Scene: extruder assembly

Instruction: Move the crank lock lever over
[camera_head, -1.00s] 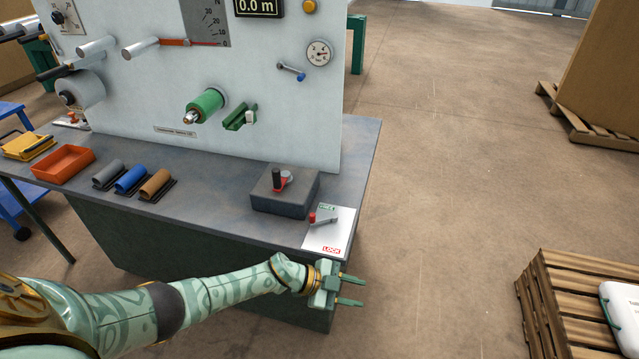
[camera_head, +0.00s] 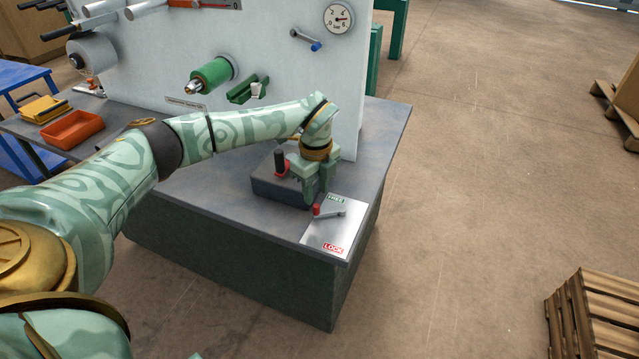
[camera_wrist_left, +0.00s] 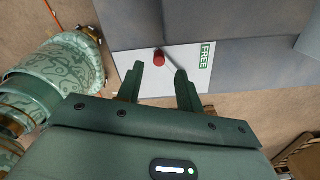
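The crank lock lever (camera_head: 330,213) is a small grey arm with a red knob on a white plate (camera_head: 318,236). The plate has a green FREE label (camera_head: 337,199) at its far end and a red LOCK label (camera_head: 333,248) at its near end. The lever lies crosswise by the FREE end, its knob to the left. My left gripper (camera_head: 316,199) points down just behind the lever. In the left wrist view its fingers (camera_wrist_left: 159,73) are open and empty, with the red knob (camera_wrist_left: 159,58) beyond the gap between the tips. My right gripper is out of view.
A dark block (camera_head: 268,188) with a black-handled red crank (camera_head: 281,163) stands directly beside my left gripper. The upright machine panel (camera_head: 290,80) rises behind. An orange tray (camera_head: 73,130) sits at the left of the bench. The floor to the right is clear up to a pallet (camera_head: 600,315).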

